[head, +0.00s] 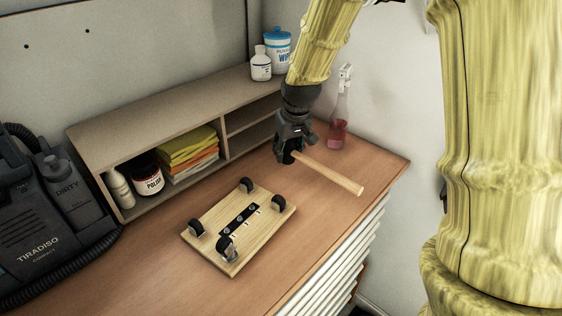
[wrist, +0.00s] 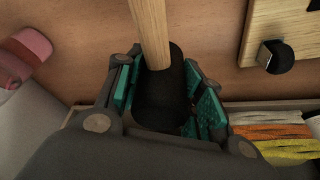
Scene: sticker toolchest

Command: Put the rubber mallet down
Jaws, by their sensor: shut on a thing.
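The rubber mallet shows in the head view as a pale wooden handle (head: 330,174) reaching out to the right from my gripper (head: 292,150). In the wrist view its black rubber head (wrist: 163,95) sits between the teal finger pads of my gripper (wrist: 165,105), and the wooden handle (wrist: 151,30) runs up out of the frame. My gripper is shut on the black head. The mallet appears to be over the right part of the wooden toolchest top (head: 345,215). I cannot tell whether it touches the top.
A wooden dolly with black casters (head: 238,222) lies left of the gripper. Behind is a shelf (head: 150,119) with folded cloths (head: 188,150) and a polish jar (head: 147,177). A pink bottle (head: 338,130) stands at the back right. A black machine (head: 48,210) is far left. The front right top is clear.

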